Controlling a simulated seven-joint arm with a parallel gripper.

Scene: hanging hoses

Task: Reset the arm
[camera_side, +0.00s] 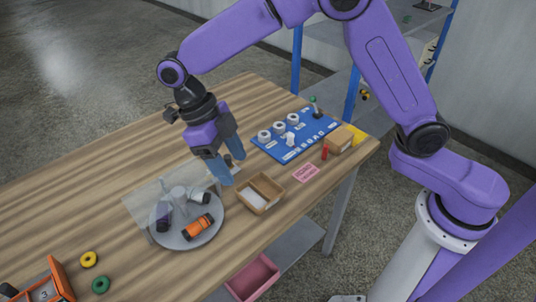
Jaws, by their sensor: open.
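My gripper (229,165) points down over the wooden table, with its blue fingers open and nothing visible between them. It is behind the round grey tray (185,239) and beside the wooden divided box (262,178). My arm reaches in from the right. How high the fingertips are above the table is hard to tell.
An orange cylinder (199,227) lies on the round tray near other parts and a clear panel. A blue board (297,148) with white rings is at the back right. The table's left middle is clear.

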